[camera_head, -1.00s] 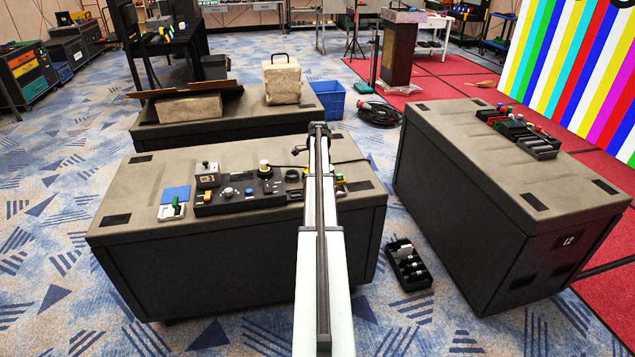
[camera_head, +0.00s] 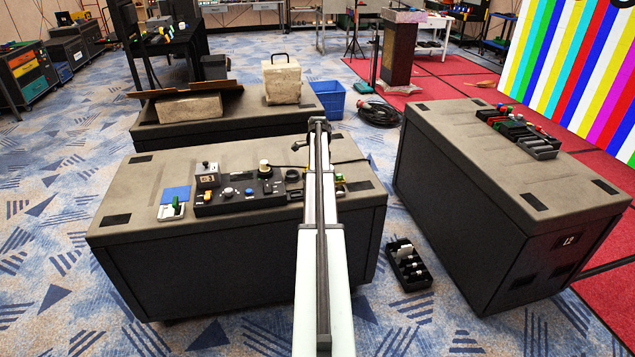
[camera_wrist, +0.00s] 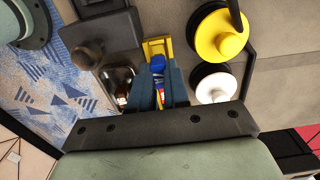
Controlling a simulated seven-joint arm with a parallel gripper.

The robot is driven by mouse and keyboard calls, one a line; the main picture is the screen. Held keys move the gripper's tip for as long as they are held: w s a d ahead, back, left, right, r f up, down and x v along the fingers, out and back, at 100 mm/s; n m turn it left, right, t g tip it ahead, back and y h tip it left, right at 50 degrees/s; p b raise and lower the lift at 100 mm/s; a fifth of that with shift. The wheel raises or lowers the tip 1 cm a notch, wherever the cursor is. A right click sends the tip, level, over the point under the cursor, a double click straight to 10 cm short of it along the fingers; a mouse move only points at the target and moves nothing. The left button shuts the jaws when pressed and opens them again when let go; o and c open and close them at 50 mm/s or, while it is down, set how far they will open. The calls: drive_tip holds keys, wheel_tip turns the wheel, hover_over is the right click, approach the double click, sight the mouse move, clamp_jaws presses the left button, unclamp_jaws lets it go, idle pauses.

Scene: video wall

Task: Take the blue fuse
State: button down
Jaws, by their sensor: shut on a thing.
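The blue fuse (camera_wrist: 158,65) shows in the wrist view, with a red and white part lower down between the fingers. My gripper (camera_wrist: 159,82) has its two dark fingers on either side of the fuse, closed on it. A yellow holder (camera_wrist: 155,46) is right at the fuse's far end; I cannot tell whether the fuse is still seated in it. In the head view my arm hides the gripper and the fuse, over the right part of the near case (camera_head: 118,232).
A yellow knob (camera_wrist: 217,37) and a white knob (camera_wrist: 212,84) stand close on the right in the wrist view. A black control panel (camera_head: 240,197) lies on the near case. A black tray (camera_head: 410,267) is on the floor beside a second case (camera_head: 520,170).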

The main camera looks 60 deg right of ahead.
drive_tip(key=shift+r, duration=1.8)
